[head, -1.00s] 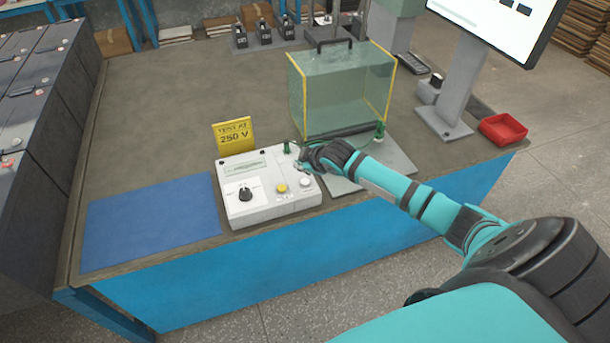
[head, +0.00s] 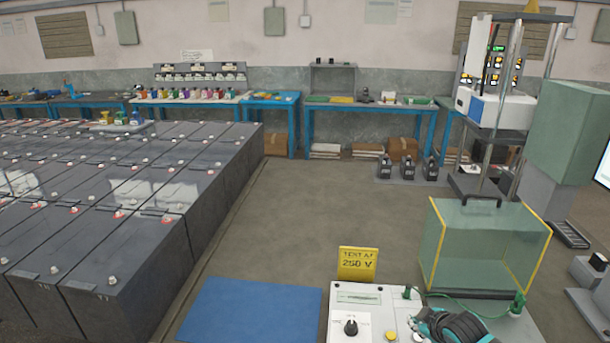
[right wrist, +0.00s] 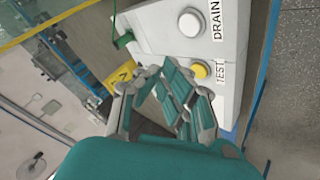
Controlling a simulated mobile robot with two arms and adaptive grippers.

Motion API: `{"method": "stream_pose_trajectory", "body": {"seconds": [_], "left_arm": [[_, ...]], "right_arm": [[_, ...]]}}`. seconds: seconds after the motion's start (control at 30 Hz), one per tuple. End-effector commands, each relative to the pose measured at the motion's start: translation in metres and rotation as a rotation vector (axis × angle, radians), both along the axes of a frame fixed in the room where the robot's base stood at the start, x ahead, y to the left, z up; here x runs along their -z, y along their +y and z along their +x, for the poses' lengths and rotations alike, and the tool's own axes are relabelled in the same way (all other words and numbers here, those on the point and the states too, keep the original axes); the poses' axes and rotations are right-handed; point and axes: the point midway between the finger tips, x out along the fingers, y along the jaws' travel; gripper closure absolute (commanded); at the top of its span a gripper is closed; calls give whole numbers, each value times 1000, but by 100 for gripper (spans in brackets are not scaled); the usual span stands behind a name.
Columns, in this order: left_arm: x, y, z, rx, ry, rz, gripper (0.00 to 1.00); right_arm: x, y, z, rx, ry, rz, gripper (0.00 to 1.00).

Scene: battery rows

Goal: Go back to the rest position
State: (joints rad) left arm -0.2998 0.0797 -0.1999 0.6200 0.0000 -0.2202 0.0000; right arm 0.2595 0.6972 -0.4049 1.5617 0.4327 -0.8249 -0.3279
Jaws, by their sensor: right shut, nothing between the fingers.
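My right gripper (head: 424,322) is low in the head view, at the right end of the white test box (head: 345,310). In the right wrist view its fingers (right wrist: 168,82) are shut and empty, in front of the box's face. The yellow TEST button (right wrist: 200,70) and the white DRAIN button (right wrist: 191,23) show beyond the fingertips. I cannot tell whether the fingers touch the box. My left gripper is in neither view.
A glass tank (head: 475,235) with yellow edges stands just right of and behind the box. A yellow 250 V sign (head: 357,264) stands behind the box, a blue mat (head: 250,312) lies left. Battery rows (head: 130,235) fill the left.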

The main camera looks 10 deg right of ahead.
Motion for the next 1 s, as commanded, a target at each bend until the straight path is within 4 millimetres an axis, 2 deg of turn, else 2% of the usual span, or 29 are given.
{"method": "stream_pose_trajectory", "body": {"seconds": [0.13,0.2,0.3,0.4,0.6,0.7,1.0], "left_arm": [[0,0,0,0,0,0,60],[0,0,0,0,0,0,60],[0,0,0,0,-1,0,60],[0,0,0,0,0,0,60],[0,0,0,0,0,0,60],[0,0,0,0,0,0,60],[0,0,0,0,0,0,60]], "right_arm": [[29,64,-54,-10,89,76,100],[38,98,-93,6,145,126,100],[40,130,-147,60,216,184,100],[36,146,-189,127,272,228,100],[21,157,-255,265,356,285,100],[13,156,-281,331,388,305,100],[-8,148,-340,504,463,336,100]]}}
